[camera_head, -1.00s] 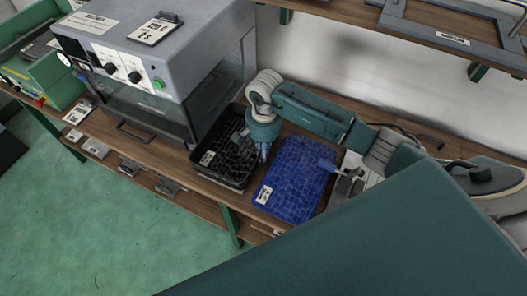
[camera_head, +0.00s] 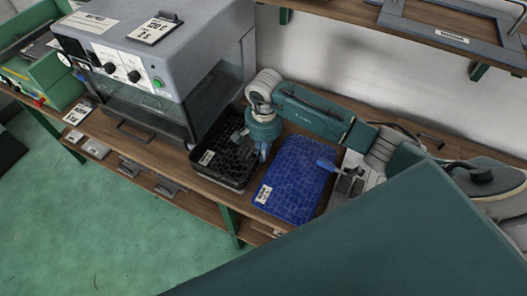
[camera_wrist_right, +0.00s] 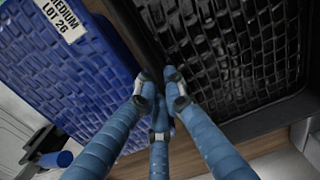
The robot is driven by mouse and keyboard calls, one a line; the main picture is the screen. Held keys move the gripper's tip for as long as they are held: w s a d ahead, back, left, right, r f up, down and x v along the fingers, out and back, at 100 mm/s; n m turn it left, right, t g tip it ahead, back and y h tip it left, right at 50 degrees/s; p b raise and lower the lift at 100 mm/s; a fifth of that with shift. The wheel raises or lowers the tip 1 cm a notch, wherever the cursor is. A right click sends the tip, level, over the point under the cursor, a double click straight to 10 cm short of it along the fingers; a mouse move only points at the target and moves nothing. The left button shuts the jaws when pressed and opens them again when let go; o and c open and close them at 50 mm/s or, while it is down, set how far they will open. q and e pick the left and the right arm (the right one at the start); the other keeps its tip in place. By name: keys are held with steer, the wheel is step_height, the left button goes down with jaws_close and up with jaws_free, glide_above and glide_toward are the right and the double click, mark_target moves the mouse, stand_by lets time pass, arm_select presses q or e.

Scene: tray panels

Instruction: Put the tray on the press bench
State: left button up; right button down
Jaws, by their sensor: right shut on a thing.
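A black tray (camera_head: 238,172) with a white label lies on the wooden bench, right of the grey machine. A blue tray (camera_head: 300,160) with a white label lies to its right. My right gripper (camera_head: 263,153) is at the black tray's right rim, beside the blue tray. In the right wrist view my right gripper's blue fingers (camera_wrist_right: 160,85) are closed together on the rim of the black tray (camera_wrist_right: 270,112); the blue tray (camera_wrist_right: 60,95) is to the left there, its label reading "MEDIUM LOT 26". My left gripper is not in view.
A grey machine (camera_head: 165,55) with knobs and a glass front stands on the bench (camera_head: 212,190) left of the black tray. A shelf (camera_head: 450,28) hangs above at the right. A grey tool with a blue handle (camera_head: 327,164) lies right of the blue tray. Green floor lies in front.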

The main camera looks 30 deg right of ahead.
steer(key=shift+s+f, duration=0.4)
steer(key=shift+f, duration=0.1)
steer(key=c, duration=1.8)
jaws_free()
steer(key=shift+o, duration=0.2)
steer(key=shift+a, duration=0.1)
steer(key=shift+w+f, duration=0.1)
steer(key=shift+w, duration=0.05)
steer(key=shift+r, duration=0.3)
step_height(320, 180, up, 12)
steer(key=shift+w, duration=0.2)
